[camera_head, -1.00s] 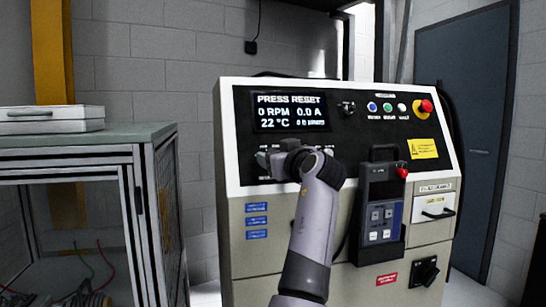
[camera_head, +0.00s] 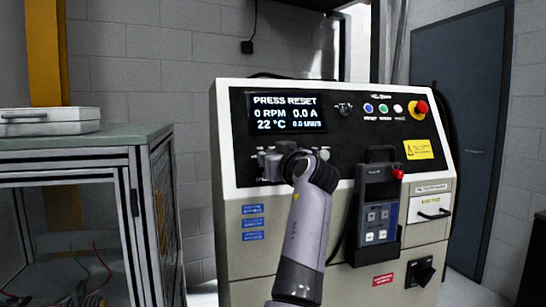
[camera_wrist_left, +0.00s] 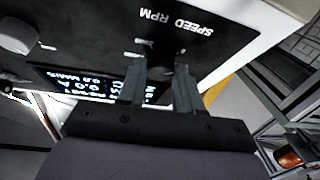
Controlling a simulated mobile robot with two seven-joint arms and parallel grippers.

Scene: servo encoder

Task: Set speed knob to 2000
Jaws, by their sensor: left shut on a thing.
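The control panel (camera_head: 335,108) is the black front of a beige cabinet. Its display (camera_head: 287,113) reads PRESS RESET, 0 RPM, 0.0 A and 22 °C. My left gripper (camera_head: 270,162) is at the panel, below the display. In the left wrist view its two fingers (camera_wrist_left: 160,72) reach to the panel beside the SPEED RPM label (camera_wrist_left: 176,20). They are shut on the speed knob, which is mostly hidden between them. The knob's pointer and the scale around it cannot be read. My right gripper is not in view.
A handheld pendant (camera_head: 377,205) hangs on the cabinet, right of my arm. A red emergency button (camera_head: 422,106) and small coloured buttons sit at the upper right. Another grey knob (camera_wrist_left: 18,36) shows in the wrist view. A glass-sided bench (camera_head: 85,140) stands left.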

